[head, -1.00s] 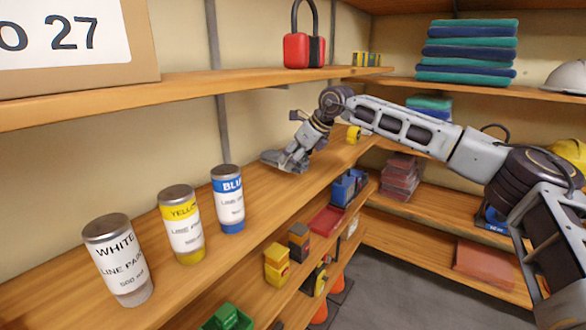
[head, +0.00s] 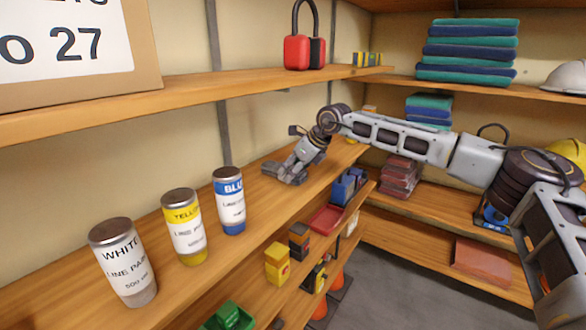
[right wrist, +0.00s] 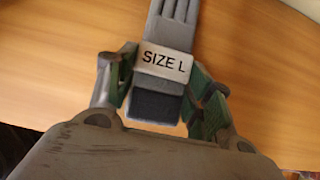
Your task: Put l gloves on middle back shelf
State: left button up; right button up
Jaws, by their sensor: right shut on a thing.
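The L gloves (right wrist: 167,62) are a grey bundle with a white band reading "SIZE L" and a dark cuff. In the right wrist view they lie between the two fingers of my right gripper (right wrist: 165,88), which is shut on them. In the head view my right gripper (head: 290,172) is low over the middle back shelf (head: 262,255), right of the blue paint can. The grey gloves show at its tip there, on or just above the boards; I cannot tell which. My left gripper is not in view.
White (head: 125,262), yellow (head: 184,228) and blue (head: 229,202) paint cans stand left on the same shelf. Folded teal and blue cloths (head: 467,50) are on the side shelves.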

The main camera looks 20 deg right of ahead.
jog(key=shift+f, duration=0.1)
jog(key=o, duration=0.6)
jog(key=shift+f, duration=0.1)
jog(key=shift+c, duration=0.2)
jog(key=o, duration=0.5)
jog(key=shift+c, duration=0.2)
jog(key=shift+r, duration=0.2)
jog(key=b+v, duration=0.2)
jog(key=v, duration=1)
